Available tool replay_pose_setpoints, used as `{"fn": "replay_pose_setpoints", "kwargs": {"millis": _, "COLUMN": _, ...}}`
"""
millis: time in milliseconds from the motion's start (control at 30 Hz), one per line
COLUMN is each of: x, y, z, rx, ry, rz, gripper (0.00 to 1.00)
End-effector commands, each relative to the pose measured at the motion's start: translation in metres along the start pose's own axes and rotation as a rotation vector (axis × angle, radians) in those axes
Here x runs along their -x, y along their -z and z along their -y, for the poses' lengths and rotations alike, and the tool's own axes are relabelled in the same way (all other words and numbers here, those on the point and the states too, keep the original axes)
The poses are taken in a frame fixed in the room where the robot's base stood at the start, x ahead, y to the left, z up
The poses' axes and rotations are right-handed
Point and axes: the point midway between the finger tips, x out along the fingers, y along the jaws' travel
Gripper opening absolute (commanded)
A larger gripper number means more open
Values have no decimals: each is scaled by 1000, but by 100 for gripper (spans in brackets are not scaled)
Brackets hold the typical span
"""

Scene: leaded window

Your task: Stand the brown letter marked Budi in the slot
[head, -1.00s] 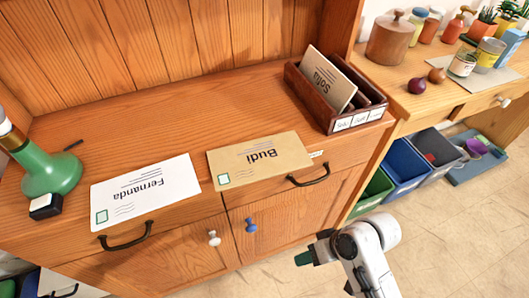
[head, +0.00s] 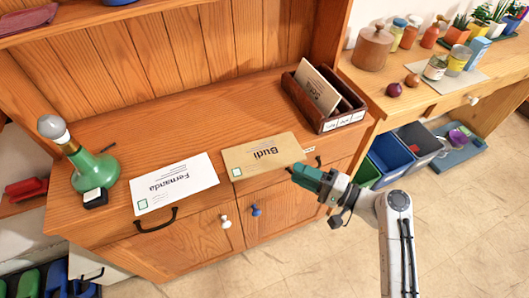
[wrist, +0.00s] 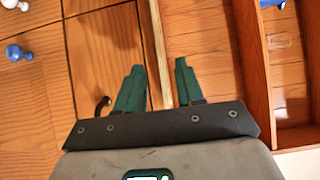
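The brown letter marked Budi (head: 250,154) lies flat near the front edge of the counter in the head view, beside the white Fernanda letter (head: 172,183). My gripper (head: 293,173) is at its front right corner. In the wrist view my gripper (wrist: 157,85) is open, with a thin tan strip, apparently the Budi letter's edge (wrist: 158,50), between its fingers. It lies nearer the left finger, and I cannot tell whether they touch. The dark wooden letter rack (head: 325,121) stands at the right end of the counter, with a pale letter (head: 316,90) leaning in its rear slot.
A green lamp-like object (head: 95,172) and a small black block (head: 95,198) stand at the left. Drawer handles (head: 155,224) and knobs (head: 226,221) project from the cabinet front. A side table (head: 420,92) with pots and jars is at the right. Floor (head: 330,262) in front is clear.

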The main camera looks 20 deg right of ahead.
Motion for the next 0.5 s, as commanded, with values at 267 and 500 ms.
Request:
{"fn": "replay_pose_setpoints", "kwargs": {"millis": 267, "x": -23, "y": 0, "z": 2, "rx": 0, "ry": -1, "rz": 2, "gripper": 37}}
{"fn": "replay_pose_setpoints", "kwargs": {"millis": 500, "x": -56, "y": 2, "z": 1, "rx": 1, "ry": -2, "rz": 2, "gripper": 37}}
